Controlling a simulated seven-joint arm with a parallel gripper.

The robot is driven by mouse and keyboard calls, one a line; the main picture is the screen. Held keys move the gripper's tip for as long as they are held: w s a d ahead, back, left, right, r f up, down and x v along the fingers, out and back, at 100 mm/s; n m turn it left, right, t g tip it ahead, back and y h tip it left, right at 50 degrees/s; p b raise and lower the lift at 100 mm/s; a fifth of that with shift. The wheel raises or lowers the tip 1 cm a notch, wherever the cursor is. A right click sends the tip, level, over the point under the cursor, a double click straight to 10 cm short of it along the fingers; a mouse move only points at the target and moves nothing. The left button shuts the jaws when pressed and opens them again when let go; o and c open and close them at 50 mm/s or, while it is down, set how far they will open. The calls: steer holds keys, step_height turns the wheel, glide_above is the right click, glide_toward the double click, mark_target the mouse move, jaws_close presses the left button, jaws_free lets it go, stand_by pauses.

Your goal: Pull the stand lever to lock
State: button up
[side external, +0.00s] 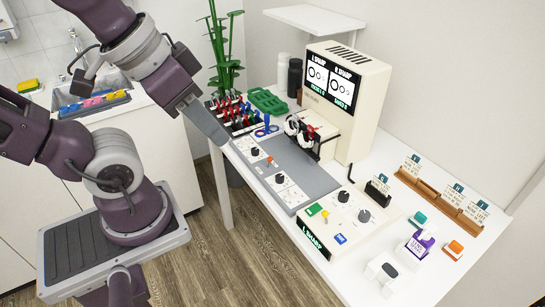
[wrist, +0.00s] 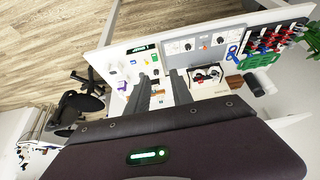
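The eye test machine (side external: 350,85) is a cream box with two lit screens, standing at the back of the white table. A small black bent lever (side external: 351,172) rises from the table by its base; I cannot tell for sure that this is the stand lever. A cream control box (side external: 330,222) in front has a yellow-topped stick and black knobs. My gripper (side external: 222,138) hangs above the table's left edge, apart from the machine. In the wrist view my gripper (wrist: 163,75) has two dark fingers spread with a gap and nothing held between them.
A grey panel (side external: 312,182) with knobs lies mid-table. Card holders (side external: 440,202) and small boxes stand at the right. A plant (side external: 226,50) stands behind.

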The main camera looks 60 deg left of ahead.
steer(key=w, duration=0.3)
steer(key=w+a+r+n+g, duration=0.1)
steer(key=w, duration=0.2)
steer(key=w+a+n+g, duration=0.1)
steer(key=w, duration=0.2)
steer(key=shift+a+r, duration=0.15)
steer(key=shift+r, duration=0.05)
jaws_close()
steer(key=w+a+f+n+g+y, duration=0.1)
steer(key=w+a+f+n+g, duration=0.1)
steer(key=w+a+f, duration=0.3)
steer(key=w+a+f+n+g+y, duration=0.2)
steer(key=w+a+f+g, duration=0.3)
steer(key=w+f, duration=0.8)
step_height(320, 180, down, 4)
steer(key=shift+w+a+r+n, duration=0.25)
steer(key=shift+w+a+n, duration=0.15)
steer(key=shift+a+n, duration=0.3)
